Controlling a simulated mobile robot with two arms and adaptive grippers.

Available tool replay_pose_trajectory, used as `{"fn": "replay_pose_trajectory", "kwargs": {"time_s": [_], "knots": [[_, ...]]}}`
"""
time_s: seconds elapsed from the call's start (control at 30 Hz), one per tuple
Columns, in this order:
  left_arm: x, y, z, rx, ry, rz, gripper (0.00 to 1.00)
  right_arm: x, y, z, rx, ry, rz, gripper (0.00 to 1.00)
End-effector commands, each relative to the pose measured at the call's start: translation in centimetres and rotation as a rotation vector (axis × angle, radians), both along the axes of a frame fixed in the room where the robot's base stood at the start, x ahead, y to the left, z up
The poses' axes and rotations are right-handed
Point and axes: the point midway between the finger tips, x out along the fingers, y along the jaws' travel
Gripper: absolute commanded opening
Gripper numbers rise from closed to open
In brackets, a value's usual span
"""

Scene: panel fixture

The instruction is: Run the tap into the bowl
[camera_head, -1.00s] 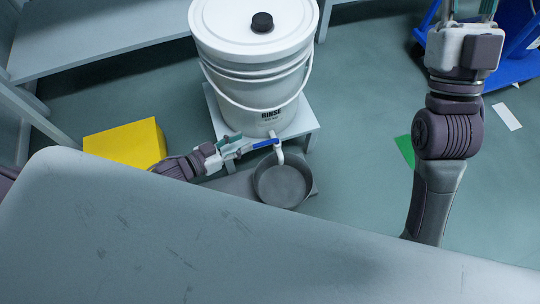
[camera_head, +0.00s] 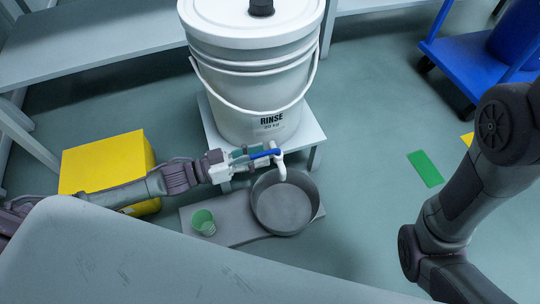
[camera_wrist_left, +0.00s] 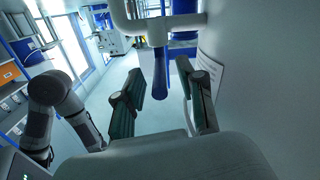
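My left gripper (camera_head: 252,153) is open at the lever. In the left wrist view its fingers (camera_wrist_left: 163,100) stand either side of the lever with gaps. My right gripper is out of view.
The bucket stands on a small white stand (camera_head: 313,130). A green cup (camera_head: 203,222) is on the grey board (camera_head: 240,234), left of the bowl. A yellow box (camera_head: 100,163) sits at left. A blue cart (camera_head: 465,65) is at upper right, with free floor before it.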

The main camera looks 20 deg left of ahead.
Motion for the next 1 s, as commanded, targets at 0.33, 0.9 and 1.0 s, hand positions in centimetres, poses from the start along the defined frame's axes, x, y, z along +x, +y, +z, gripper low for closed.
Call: {"fn": "replay_pose_trajectory", "kwargs": {"time_s": [0.33, 0.9, 1.0], "knots": [[1.9, -2.9, 0.0, 0.000, -0.001, -0.001, 0.39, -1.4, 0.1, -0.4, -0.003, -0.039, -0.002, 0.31], [2.0, -3.0, 0.0, 0.000, 0.000, 0.000, 0.00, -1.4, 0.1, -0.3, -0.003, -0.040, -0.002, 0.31], [1.9, -3.0, 0.0, 0.000, 0.000, -0.001, 0.00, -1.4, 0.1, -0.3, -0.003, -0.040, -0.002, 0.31]]}}
